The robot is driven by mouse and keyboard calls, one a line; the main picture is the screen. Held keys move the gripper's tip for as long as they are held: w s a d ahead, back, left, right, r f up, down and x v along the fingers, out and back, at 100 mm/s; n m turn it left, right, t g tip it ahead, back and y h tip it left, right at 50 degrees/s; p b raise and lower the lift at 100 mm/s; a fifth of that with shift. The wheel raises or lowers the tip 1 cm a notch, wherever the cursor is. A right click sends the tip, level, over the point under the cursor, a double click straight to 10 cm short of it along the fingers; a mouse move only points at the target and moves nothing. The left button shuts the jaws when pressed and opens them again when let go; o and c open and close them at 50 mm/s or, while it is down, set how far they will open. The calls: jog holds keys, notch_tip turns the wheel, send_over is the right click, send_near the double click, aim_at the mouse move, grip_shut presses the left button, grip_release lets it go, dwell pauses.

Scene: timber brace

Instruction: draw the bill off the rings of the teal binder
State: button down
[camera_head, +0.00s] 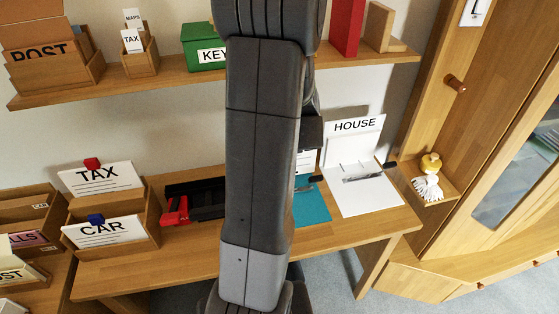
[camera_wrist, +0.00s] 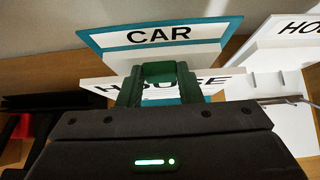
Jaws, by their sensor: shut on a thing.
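The teal binder (camera_head: 313,207) lies open on the desk, partly hidden behind my arm in the head view. Its raised cover, labelled CAR (camera_wrist: 160,36), stands at the back in the wrist view. My gripper (camera_wrist: 160,84) is shut on a white bill (camera_wrist: 218,84) marked HOUSE, in front of that cover. The fingers hide the middle of the bill. The binder's rings are hidden in the wrist view, so I cannot tell whether the bill is clear of them.
A white binder (camera_head: 367,193) labelled HOUSE lies open to the right, with a metal ring bar. A black and red device (camera_head: 192,202) is to the left, beside wooden trays with TAX (camera_head: 100,178) and CAR (camera_head: 103,231) cards. A shelf (camera_head: 150,84) runs above.

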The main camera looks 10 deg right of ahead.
jog(key=shift+r+p, duration=2.15)
jog(key=shift+r, duration=0.4)
